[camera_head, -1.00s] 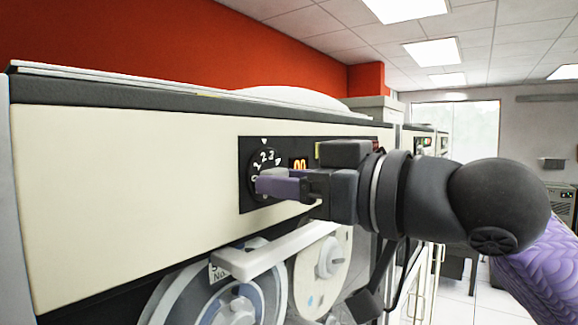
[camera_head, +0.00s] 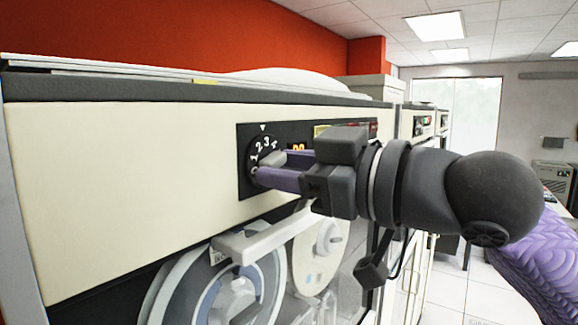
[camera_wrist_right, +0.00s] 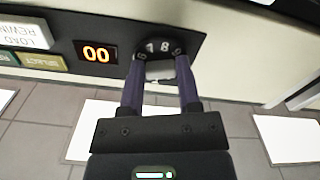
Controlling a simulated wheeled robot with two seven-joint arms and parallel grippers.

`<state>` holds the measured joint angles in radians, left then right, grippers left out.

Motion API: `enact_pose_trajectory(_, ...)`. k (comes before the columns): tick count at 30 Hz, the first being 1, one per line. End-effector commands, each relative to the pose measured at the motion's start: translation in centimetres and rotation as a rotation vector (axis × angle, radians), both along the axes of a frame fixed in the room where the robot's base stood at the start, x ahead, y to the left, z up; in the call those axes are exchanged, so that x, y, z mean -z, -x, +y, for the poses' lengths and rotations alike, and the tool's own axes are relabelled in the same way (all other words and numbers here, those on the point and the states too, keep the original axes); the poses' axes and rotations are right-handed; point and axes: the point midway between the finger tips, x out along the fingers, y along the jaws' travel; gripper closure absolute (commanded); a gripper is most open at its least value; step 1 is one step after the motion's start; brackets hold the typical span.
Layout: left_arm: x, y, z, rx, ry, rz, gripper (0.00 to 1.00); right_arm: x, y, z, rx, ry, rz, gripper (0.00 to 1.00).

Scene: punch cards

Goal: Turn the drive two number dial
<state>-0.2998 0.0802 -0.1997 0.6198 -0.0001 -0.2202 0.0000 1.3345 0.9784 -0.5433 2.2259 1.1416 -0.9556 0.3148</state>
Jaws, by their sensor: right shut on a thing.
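The number dial (camera_head: 262,146) is a black disc with white digits on the dark panel of the cream cabinet. A white triangle sits just above it, with the 2 and 3 near the top. Its grey knob stands out from the middle. My right gripper (camera_head: 265,167) reaches in from the right, its purple fingers around the knob. In the right wrist view, the dial (camera_wrist_right: 158,47) shows part of its digits. The fingertips of my gripper (camera_wrist_right: 160,72) are shut on the grey knob (camera_wrist_right: 160,71). My left gripper is not in view.
An orange "00" display (camera_wrist_right: 96,53) and lettered buttons (camera_wrist_right: 27,34) lie beside the dial on the panel. Below are a white bar (camera_head: 262,240) and tape reels (camera_head: 232,295). Open floor lies at the right.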

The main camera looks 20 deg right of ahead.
Motion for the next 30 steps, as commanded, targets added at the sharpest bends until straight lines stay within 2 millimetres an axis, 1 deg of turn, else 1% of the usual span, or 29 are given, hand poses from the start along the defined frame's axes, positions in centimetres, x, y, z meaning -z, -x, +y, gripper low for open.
enact_pose_trajectory(1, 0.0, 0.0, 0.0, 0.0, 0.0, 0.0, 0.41, -0.1, 0.0, 0.0, 0.001, -0.002, -0.004, 0.55)
enact_pose_trajectory(2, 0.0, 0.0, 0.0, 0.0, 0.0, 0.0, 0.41, -0.1, 0.0, 0.0, 0.001, -0.002, -0.004, 0.49)
enact_pose_trajectory(3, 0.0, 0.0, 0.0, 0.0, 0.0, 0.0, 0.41, -0.1, 0.0, 0.0, 0.001, -0.002, -0.004, 0.41)
enact_pose_trajectory(6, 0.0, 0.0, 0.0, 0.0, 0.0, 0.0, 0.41, -0.1, 0.0, 0.0, 0.0, -0.002, -0.002, 0.22)
enact_pose_trajectory(14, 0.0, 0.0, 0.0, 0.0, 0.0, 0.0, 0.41, 0.0, 0.0, -0.1, 0.001, -0.001, -0.001, 0.22)
enact_pose_trajectory(17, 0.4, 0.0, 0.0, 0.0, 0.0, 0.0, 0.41, 0.1, 0.6, -0.6, 0.003, -0.001, -0.001, 0.22)
enact_pose_trajectory(20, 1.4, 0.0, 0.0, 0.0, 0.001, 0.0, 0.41, 0.3, 2.2, -1.8, 0.004, 0.001, -0.004, 0.22)
enact_pose_trajectory(25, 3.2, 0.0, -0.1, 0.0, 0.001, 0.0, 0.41, 0.5, 5.5, -4.5, 0.007, -0.001, -0.002, 0.22)
enact_pose_trajectory(27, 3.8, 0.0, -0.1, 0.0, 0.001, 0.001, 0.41, 0.4, 6.6, -5.3, 0.007, -0.001, -0.002, 0.22)
enact_pose_trajectory(30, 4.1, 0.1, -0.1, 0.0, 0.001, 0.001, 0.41, 0.2, 7.5, -6.0, 0.003, -0.001, -0.001, 0.22)
